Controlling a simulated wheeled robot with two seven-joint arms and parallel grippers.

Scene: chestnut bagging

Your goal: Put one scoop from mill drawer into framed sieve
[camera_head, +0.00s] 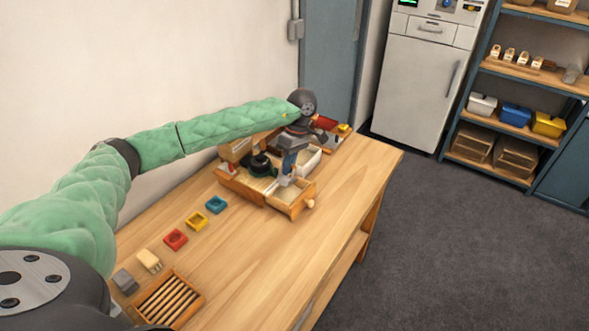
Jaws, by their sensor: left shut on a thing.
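My left gripper (290,152) comes in from the left at the far part of the table and points down over the mill drawer (298,207). It is shut on what looks like a scoop (289,165) with a blue handle, whose lower end is at or in the drawer. The drawer is wooden, pulled out, with a round knob and pale contents. The wooden mill with a dark round part (259,163) stands just left of the gripper. A pale, framed tray (311,160), possibly the framed sieve, is right behind the gripper and partly hidden. My right gripper is out of view.
Blue (215,204), yellow (196,221) and red (176,239) small square dishes line the table's left side. A slatted wooden tray (169,301) lies near. A red item (325,123) is at the far end. The table's right half is clear.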

